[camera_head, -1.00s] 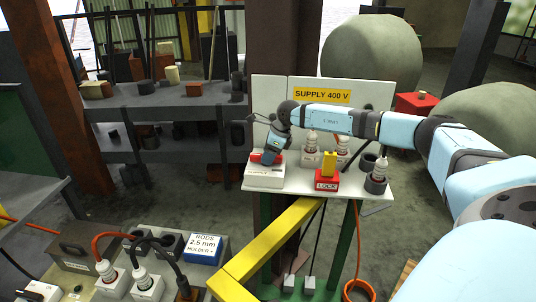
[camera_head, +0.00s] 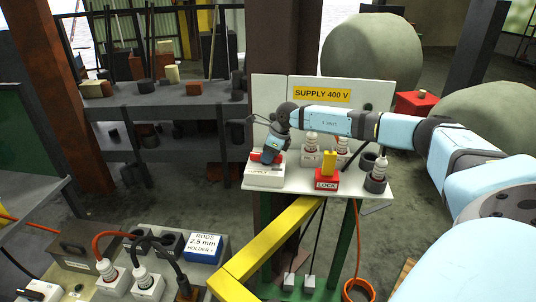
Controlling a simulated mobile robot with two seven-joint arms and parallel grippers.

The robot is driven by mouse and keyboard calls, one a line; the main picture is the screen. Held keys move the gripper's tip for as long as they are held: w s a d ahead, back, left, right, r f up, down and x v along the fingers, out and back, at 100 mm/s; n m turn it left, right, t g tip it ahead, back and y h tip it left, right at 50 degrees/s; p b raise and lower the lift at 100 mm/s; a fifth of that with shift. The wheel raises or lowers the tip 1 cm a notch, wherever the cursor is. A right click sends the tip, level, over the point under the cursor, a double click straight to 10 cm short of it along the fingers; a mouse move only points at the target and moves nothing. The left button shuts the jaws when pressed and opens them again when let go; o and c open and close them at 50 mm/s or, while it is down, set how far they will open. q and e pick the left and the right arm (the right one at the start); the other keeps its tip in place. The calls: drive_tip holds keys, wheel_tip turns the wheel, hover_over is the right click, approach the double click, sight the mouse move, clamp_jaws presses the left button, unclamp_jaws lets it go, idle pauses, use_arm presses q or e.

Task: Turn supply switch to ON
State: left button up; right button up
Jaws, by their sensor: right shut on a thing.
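The supply switch is a white box (camera_head: 265,176) with a red handle (camera_head: 256,157) on top, at the left end of the small white table (camera_head: 318,186) under the yellow "SUPPLY 400 V" sign (camera_head: 322,95). My right arm reaches in from the right. Its gripper (camera_head: 268,158) points down onto the switch and is shut on the red handle. The fingers hide part of the handle, and its ON or OFF position cannot be read. My left gripper is not in view.
A red LOCK box (camera_head: 326,180) with a yellow top stands right of the switch. A yellow rail (camera_head: 268,255) runs in front. A bench with cables and a blue-white rods box (camera_head: 203,248) is at lower left.

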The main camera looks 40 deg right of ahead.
drive_tip(key=m+h, duration=0.1)
drive_tip(key=m, duration=0.1)
drive_tip(key=shift+a+m+p, duration=0.1)
drive_tip(key=shift+m+p, duration=0.3)
drive_tip(key=m+h, duration=0.1)
drive_tip(key=m, duration=0.2)
drive_tip(key=shift+a+m+t, duration=0.1)
drive_tip(key=shift+m+t, duration=0.2)
drive_tip(key=shift+t, duration=0.1)
drive_tip(key=m+h+b, duration=0.1)
drive_tip(key=m, duration=0.1)
drive_tip(key=shift+a+f+m, duration=0.1)
drive_tip(key=shift+m, duration=0.2)
drive_tip(key=m+h+b, duration=0.2)
drive_tip(key=m, duration=0.2)
drive_tip(key=shift+a+m+g, duration=0.1)
drive_tip(key=shift+m+g, duration=0.2)
drive_tip(key=shift+g, duration=0.1)
drive_tip(key=shift+m+g+h+b, duration=0.55)
drive_tip(key=shift+m+b, duration=0.3)
drive_tip(key=shift+m, duration=0.95)
drive_tip(key=o, duration=0.9)
